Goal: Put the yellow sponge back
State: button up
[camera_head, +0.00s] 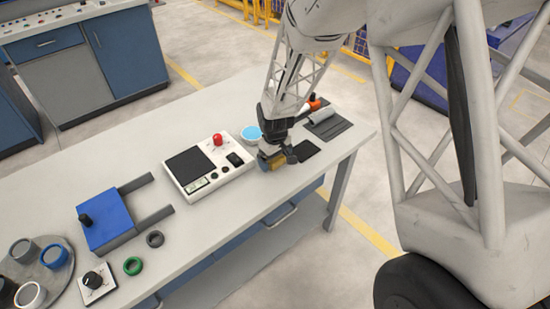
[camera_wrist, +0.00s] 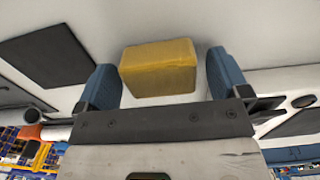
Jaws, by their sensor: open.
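The yellow sponge (camera_wrist: 158,68) is a block that sits between my gripper's two blue fingers in the wrist view. My gripper (camera_wrist: 160,62) is open, with a narrow gap showing on each side of the sponge. In the head view my gripper (camera_head: 276,155) is low over the right part of the table, and the sponge (camera_head: 277,163) shows partly beneath it. Whether the sponge rests fully on the table cannot be told. A flat dark pad (camera_head: 305,152) lies just right of my gripper.
A white control box (camera_head: 222,176) with a red button stands close on the left. The table's front edge is near.

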aim_at(277, 158)
jog(key=shift+r, duration=0.1)
notch_tip(277, 158, up, 12)
dwell(0.9)
jog(key=shift+r, duration=0.1)
dwell(0.5)
jog(key=s+d+r+m, duration=0.2)
jog(key=s+d+r, duration=0.4)
jog(key=d+r, duration=0.3)
jog(key=s+d+r+m+t, duration=0.1)
jog(key=s+d+r+m, duration=0.1)
jog(key=s+d, duration=0.3)
jog(key=s+d+r+m, duration=0.2)
jog(key=s+d+r, duration=0.2)
jog(key=s, duration=0.8)
jog(key=s+d+r+m+t, duration=0.1)
jog(key=s+d+r+m, duration=0.2)
jog(key=s+d, duration=0.3)
jog(key=s, duration=0.2)
jog(key=shift+s+d+r+t, duration=0.15)
jog(key=shift+s+d+t, duration=0.15)
jog(key=shift+s+d, duration=0.1)
